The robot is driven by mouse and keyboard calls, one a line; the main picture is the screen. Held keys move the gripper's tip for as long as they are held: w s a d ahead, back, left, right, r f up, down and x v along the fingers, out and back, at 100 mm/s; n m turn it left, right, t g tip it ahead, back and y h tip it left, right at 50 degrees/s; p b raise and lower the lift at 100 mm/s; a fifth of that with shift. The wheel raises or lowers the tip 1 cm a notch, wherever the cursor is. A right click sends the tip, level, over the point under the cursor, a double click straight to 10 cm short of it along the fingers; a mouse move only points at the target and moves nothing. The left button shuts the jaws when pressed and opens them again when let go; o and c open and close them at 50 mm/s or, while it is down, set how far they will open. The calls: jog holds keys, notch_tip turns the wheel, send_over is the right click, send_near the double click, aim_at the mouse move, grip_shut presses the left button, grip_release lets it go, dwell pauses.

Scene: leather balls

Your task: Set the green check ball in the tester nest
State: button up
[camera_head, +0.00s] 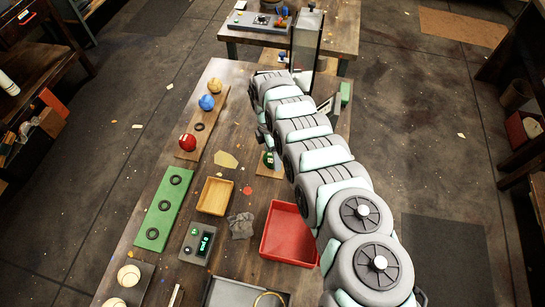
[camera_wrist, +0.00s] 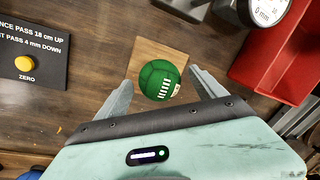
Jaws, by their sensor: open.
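The green ball (camera_wrist: 158,81) has white stitching and markings. It rests on a square wooden piece (camera_wrist: 151,50) in the wrist view. My gripper (camera_wrist: 160,84) is open, with one finger on each side of the ball and a visible gap at both sides. In the head view the green ball (camera_head: 268,160) shows just left of my arm, on the wooden piece, and my gripper (camera_head: 263,137) is partly hidden by the arm. I cannot make out the tester nest with certainty.
A dark panel (camera_wrist: 30,45) with a yellow ZERO button is left in the wrist view; a round gauge (camera_wrist: 266,10) and red tray (camera_wrist: 270,50) are right. In the head view, red (camera_head: 187,142), blue (camera_head: 206,102) and yellow (camera_head: 215,87) balls sit on a board.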

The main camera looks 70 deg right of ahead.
jog(key=r, duration=0.3)
jog(key=w+d+r, duration=0.1)
jog(key=r, duration=0.5)
jog(key=shift+w+d+r, duration=0.2)
jog(key=shift+r, duration=0.2)
